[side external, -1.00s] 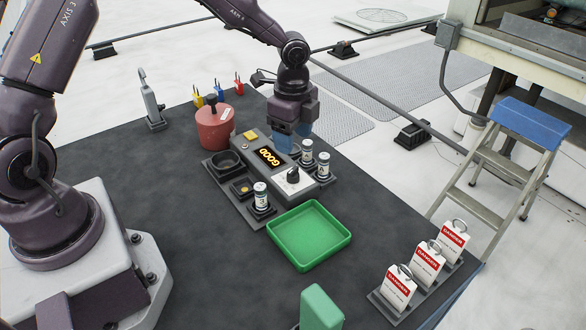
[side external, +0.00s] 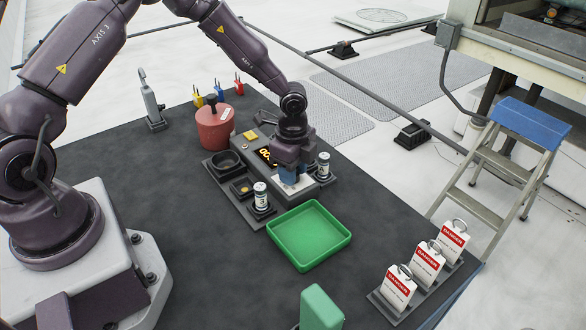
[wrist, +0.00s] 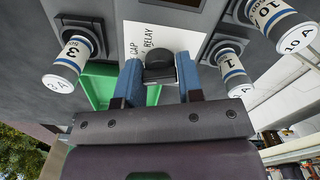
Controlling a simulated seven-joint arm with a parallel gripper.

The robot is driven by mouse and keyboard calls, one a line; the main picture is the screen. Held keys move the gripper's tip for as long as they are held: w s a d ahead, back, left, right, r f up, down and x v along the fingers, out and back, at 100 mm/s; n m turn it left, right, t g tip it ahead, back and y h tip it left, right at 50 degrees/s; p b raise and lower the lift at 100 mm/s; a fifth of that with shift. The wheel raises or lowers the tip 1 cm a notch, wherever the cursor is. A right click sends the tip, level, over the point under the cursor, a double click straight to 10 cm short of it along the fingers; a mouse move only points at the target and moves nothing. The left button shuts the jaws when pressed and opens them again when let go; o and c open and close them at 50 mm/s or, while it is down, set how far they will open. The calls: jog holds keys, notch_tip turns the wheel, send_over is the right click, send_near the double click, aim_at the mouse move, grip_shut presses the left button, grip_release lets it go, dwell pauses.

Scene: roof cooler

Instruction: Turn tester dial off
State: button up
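The grey tester (side external: 262,142) stands on the dark table with its lit yellow display, now partly covered by my gripper. The dial is a black knob (wrist: 160,66) on a white plate marked CAP and RELAY in the wrist view. My gripper (side external: 290,183) is down over the dial end of the tester. Its two blue fingers (wrist: 160,78) stand on either side of the knob, very close to it. I cannot tell whether they press on it. The dial is hidden behind my gripper in the side view, and its pointer setting cannot be read.
White cylinders stand close around the tester, one at front left (side external: 261,195) and one at right (side external: 323,165); another (wrist: 232,68) is beside my right finger in the wrist view. A green tray (side external: 310,236) is in front. A red pot (side external: 214,130) stands behind left.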

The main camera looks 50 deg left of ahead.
jog(key=c, duration=0.4)
jog(key=shift+o, duration=0.2)
jog(key=n, duration=0.3)
jog(key=shift+n, duration=0.3)
jog(key=n, duration=0.4)
jog(key=shift+n, duration=0.3)
jog(key=o, duration=0.9)
notch_tip(320, 180, up, 13)
